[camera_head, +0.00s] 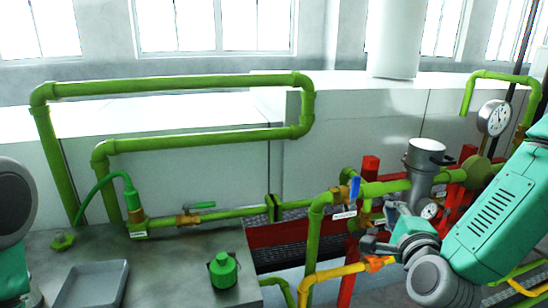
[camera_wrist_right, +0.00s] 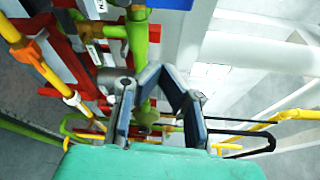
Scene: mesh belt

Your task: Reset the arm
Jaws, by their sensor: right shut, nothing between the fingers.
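My right arm (camera_head: 500,215) comes in from the right, a teal link with grey joints. Its gripper (camera_head: 372,243) is in front of the green and yellow pipes, close to the blue-handled valve (camera_head: 354,190) in the picture; I cannot tell whether it touches a pipe. In the right wrist view the dark fingers (camera_wrist_right: 160,73) bend inward towards each other, shut and empty, with a green pipe (camera_wrist_right: 138,45) behind them. Only a piece of my left arm (camera_head: 15,205) shows at the left edge; the left gripper is out of view.
A grey tray (camera_head: 92,285) and a green canister (camera_head: 223,270) are on the grey bench (camera_head: 170,265). A green pipe loop (camera_head: 180,85) rises behind. A grey cylinder (camera_head: 424,165), a gauge (camera_head: 494,117) and a red frame (camera_head: 370,165) crowd the right side. A yellow pipe (camera_head: 335,271) runs low near the gripper.

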